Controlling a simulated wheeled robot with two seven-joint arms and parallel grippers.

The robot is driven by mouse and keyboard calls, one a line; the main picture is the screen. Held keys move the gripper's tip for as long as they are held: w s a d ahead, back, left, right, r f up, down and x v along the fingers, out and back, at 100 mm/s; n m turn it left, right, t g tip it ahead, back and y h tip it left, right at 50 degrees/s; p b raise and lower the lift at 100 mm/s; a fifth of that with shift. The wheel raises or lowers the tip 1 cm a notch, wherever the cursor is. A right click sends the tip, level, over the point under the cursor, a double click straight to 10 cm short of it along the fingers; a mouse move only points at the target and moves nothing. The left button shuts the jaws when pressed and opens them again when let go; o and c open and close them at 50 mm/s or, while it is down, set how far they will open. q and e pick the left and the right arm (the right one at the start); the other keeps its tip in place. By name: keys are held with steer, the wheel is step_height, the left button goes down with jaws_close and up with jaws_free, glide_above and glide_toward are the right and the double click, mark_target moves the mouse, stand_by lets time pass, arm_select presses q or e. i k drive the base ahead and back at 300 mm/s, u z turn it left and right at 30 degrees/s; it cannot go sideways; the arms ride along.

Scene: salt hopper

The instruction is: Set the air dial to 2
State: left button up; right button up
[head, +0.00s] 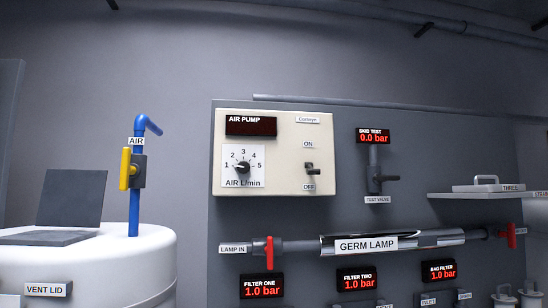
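The air dial (243,168) is a black round knob on a white scale plate marked 1 to 5 and "AIR L/min". Its pointer appears to face left, toward the 1. The plate is on the cream air pump box (285,125), which is fixed to the grey panel. The box's AIR PUMP display (251,126) is dark. A toggle switch (310,168) sits right of the dial between the ON and OFF labels; its setting is hard to tell. Neither of my grippers shows in the head view.
A white tank (140,265) with a blue AIR pipe (134,215) and yellow valve handle (125,168) stands at left. A test valve (376,180) is right of the box. The germ lamp tube (330,245) runs below, with red handles. The front of the dial is unobstructed.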

mark_target(243, 167)
steer(key=u, duration=0.5)
steer(key=k, duration=0.6)
steer(key=u, duration=0.9)
steer(key=i, duration=0.8)
steer(key=z, duration=0.85)
steer(key=i, duration=0.95)
steer(key=z, duration=1)
